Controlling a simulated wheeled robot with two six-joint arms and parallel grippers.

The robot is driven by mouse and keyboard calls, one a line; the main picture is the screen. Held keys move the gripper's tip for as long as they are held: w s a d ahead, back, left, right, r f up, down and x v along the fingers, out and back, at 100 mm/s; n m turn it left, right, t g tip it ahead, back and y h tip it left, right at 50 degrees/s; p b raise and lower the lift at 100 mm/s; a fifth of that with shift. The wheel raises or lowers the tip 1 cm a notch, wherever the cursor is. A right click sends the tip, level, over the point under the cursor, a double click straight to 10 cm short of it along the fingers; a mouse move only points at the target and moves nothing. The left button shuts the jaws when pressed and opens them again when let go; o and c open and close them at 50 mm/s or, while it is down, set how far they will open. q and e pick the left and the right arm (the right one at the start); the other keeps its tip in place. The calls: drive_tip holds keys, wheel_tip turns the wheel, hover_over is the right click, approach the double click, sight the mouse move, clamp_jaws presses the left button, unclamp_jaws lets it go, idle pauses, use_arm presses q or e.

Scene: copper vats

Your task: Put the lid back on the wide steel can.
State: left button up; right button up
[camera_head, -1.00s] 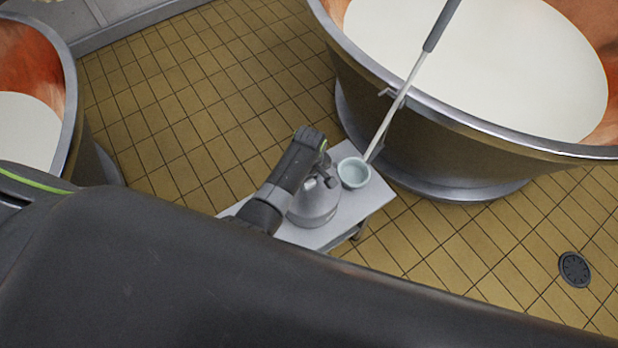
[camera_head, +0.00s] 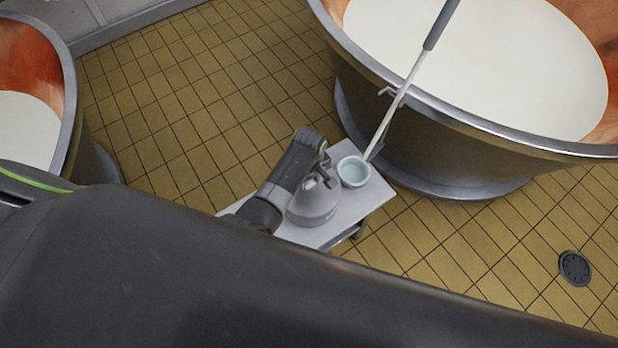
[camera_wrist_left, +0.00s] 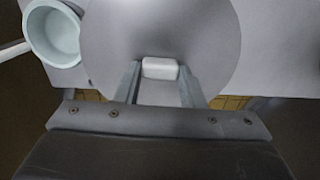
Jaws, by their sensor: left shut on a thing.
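The steel can (camera_head: 314,208) is a grey, rounded vessel on a small light table in the head view, partly hidden by my left arm. My left gripper (camera_head: 322,180) is over its top. In the left wrist view, the left gripper's fingers (camera_wrist_left: 160,82) are on both sides of a pale block-like knob (camera_wrist_left: 160,68), shut on it. The knob stands at the near part of a wide grey disc (camera_wrist_left: 160,28), which looks like the lid seen from above. I cannot tell whether a gap remains between lid and can. My right gripper is not in view.
A pale blue-green bowl (camera_head: 353,171) stands beside the can on the small table (camera_head: 372,195); it also shows in the left wrist view (camera_wrist_left: 52,34). A long-handled tool (camera_head: 402,95) leans against the large vat (camera_head: 440,130). Another vat (camera_head: 70,110) is at left. Tiled floor is open.

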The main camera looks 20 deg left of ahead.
use_arm(q)
drive_tip(key=shift+p, duration=0.3)
idle(0.6)
drive_tip(key=shift+f, duration=0.15)
idle(0.8)
drive_tip(key=shift+p, duration=0.3)
idle(0.5)
drive_tip(key=o, duration=1.5)
drive_tip(key=shift+o, duration=0.2)
drive_tip(key=shift+r+p, duration=3.5)
drive_tip(key=shift+p, duration=0.35)
